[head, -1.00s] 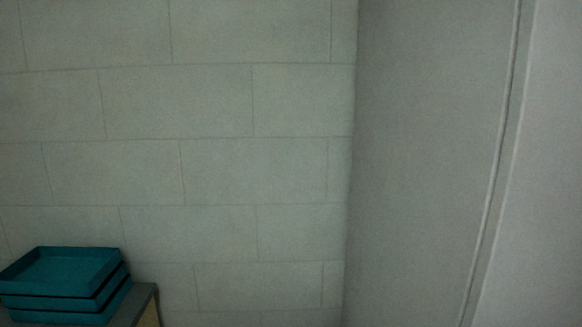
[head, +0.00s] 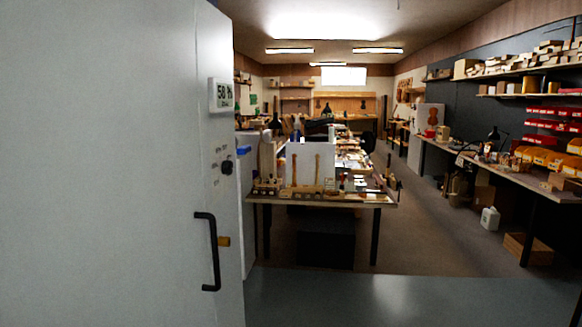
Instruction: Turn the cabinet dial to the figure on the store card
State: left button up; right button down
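A large pale cabinet or door (head: 110,160) fills the left of the head view, close to me. On its face near the right edge is a small white display (head: 221,95) with dark figures, perhaps starting with 58; I cannot read them surely. Below it is a round black dial (head: 227,167) with small marks around it; its setting is too small to read. A black bar handle (head: 209,251) is lower down, with a small yellow-brown piece (head: 224,241) beside it. I cannot make out a store card. Neither gripper is in view.
A workbench (head: 325,199) with violin parts stands ahead. A grey surface (head: 400,298) crosses the front.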

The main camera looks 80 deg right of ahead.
aim_at(227, 167)
jog(key=z, duration=2.25)
